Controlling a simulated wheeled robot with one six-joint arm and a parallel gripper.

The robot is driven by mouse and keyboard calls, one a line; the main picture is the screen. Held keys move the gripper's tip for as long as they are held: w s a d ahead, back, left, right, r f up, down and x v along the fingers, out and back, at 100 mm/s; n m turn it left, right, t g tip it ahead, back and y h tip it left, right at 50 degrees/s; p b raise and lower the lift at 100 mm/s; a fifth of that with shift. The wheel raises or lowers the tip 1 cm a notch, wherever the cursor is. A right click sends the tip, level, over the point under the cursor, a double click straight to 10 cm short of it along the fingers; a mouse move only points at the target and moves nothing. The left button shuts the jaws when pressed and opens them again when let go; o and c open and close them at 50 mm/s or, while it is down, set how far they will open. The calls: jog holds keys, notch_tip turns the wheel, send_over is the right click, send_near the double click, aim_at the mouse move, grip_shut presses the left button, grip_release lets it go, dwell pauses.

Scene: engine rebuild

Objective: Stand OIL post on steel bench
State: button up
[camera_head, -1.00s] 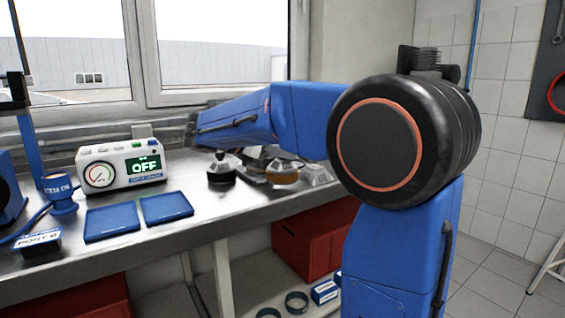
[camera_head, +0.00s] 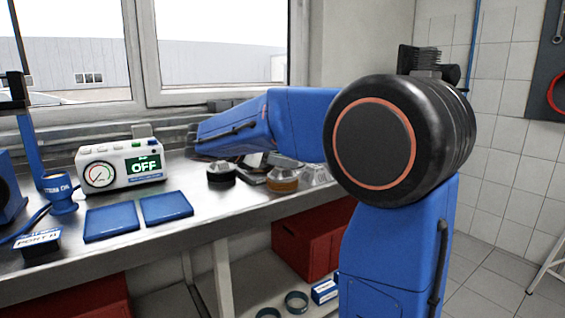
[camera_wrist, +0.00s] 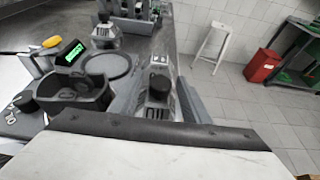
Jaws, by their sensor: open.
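The steel bench (camera_head: 225,212) runs along the wall under the window. The fingers are apart and I see no contact. In the head view, a black-and-silver round piece (camera_head: 221,175) and an amber-and-black one (camera_head: 283,180) stand under my forearm. My gripper is hidden there behind the arm.
A gauge box reading OFF (camera_head: 120,165), two blue pads (camera_head: 166,207), a blue cup with lettering (camera_head: 60,193) and a small labelled block (camera_head: 38,243) occupy the bench's left. The wrist view shows a grey tray (camera_wrist: 85,92), a stool (camera_wrist: 213,42) and a red bin (camera_wrist: 263,66).

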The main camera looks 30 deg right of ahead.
jog(key=v, duration=1.2)
jog(key=s+d+f+m+y, duration=0.2)
jog(key=s+f+m+y, duration=0.1)
jog(key=s+f, duration=0.4)
jog(key=s+d+f+m+y, duration=0.2)
jog(key=s+f+m+y, duration=0.25)
jog(key=s, duration=0.45)
jog(key=s+a+f+m+t+y, duration=0.2)
jog(key=s+a+f+m+y, duration=0.1)
jog(key=s+f, duration=0.4)
jog(key=s+a+f+m+t+y, duration=0.2)
jog(key=s+a+f+m+y, duration=0.1)
jog(key=s+a+f+m, duration=0.2)
notch_tip(320, 180, down, 3)
jog(key=s+m, duration=0.2)
jog(key=m, duration=0.1)
jog(key=shift+a+f, duration=0.2)
jog(key=shift+a, duration=0.1)
jog(key=shift+y, duration=0.25)
